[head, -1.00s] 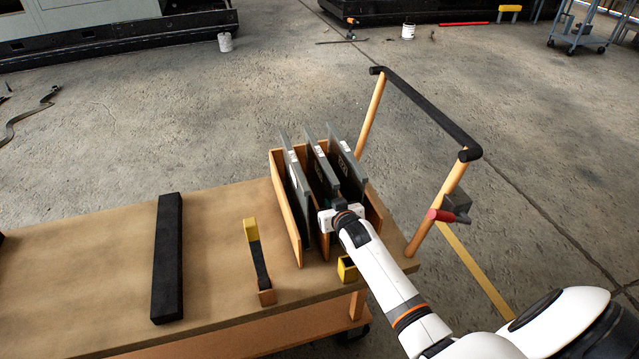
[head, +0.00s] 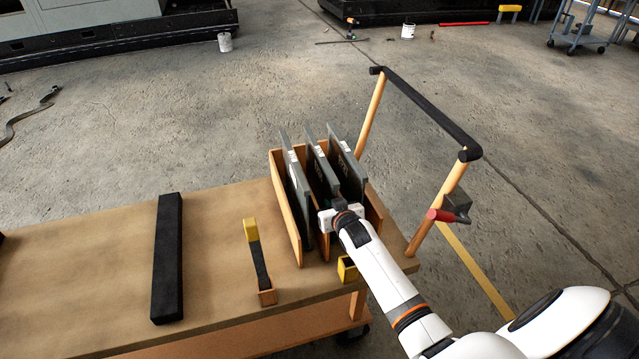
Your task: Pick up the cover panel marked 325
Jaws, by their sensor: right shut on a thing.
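Three dark grey cover panels stand on edge in a wooden rack on the cart: a left panel (head: 294,178), a middle panel (head: 322,168) and a right panel (head: 346,160). They carry small pale markings, too small to read, so I cannot tell which is 325. My right gripper (head: 335,208) is at the near end of the rack, by the near edge of the middle panel. It is shut on a panel, seemingly the middle one; its fingers are mostly hidden by the wrist. My left gripper is not in view.
The wooden rack (head: 286,213) stands at the right end of the cart top (head: 215,222). A black bar (head: 167,257) and a yellow-and-black strap-like piece (head: 257,255) lie to its left. A yellow block (head: 347,269) is at the near edge. The cart handle (head: 425,108) rises at right.

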